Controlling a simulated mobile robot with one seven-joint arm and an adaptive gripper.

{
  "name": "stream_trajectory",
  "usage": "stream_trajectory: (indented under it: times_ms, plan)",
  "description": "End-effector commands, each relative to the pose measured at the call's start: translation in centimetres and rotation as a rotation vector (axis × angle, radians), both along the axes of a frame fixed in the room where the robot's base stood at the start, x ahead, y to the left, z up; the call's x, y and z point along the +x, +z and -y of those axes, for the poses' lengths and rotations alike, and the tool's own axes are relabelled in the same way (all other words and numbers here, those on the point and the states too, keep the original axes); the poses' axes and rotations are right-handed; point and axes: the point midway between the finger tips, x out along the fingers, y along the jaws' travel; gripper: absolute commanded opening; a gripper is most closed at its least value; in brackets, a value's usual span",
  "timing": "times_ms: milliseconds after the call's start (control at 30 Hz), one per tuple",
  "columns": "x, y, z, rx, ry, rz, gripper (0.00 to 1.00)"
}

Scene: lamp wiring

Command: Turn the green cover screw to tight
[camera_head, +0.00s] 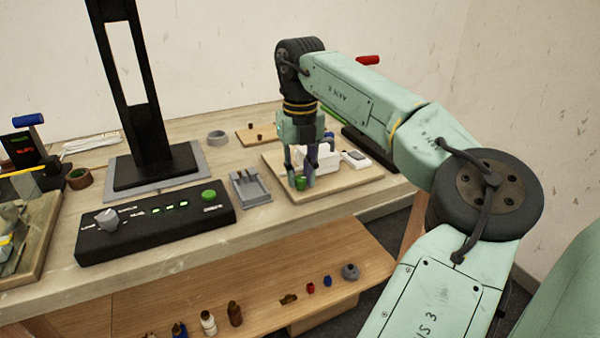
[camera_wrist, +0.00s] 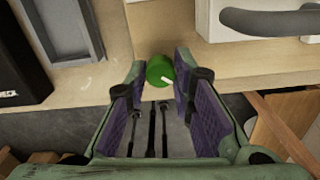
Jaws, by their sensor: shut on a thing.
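The green cover screw (camera_head: 300,184) is a small green cylinder at the front of a wooden board (camera_head: 345,188) in the head view. In the wrist view the green cover screw (camera_wrist: 160,69) sits between my fingertips, with a short white mark on its top. My gripper (camera_head: 301,176) points down at the board and is shut on the screw; it also shows in the wrist view (camera_wrist: 161,66) with its purple pads either side of it. The white housing (camera_head: 318,160) stands on the board just behind, partly hidden by my fingers. The screw's thread is hidden.
A black control box (camera_head: 150,222) with a knob and a green button lies to the left. A grey tray (camera_head: 250,187) stands between it and the board. A white switch (camera_head: 356,158) is at the board's right. A lower shelf (camera_head: 260,285) holds several small parts.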

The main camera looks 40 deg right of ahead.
Motion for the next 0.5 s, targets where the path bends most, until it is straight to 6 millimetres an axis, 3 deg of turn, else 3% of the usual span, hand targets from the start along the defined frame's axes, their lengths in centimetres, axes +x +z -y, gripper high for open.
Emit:
stream_trajectory:
  times_ms: [367,400,500]
  plan:
    - [-0.02,0.09,0.12,-0.003,-0.007,0.001,0.0]
    - [-0.02,0.09,0.12,-0.003,-0.006,0.001,0.24]
    - [-0.03,0.08,0.1,-0.002,-0.006,0.002,0.31]
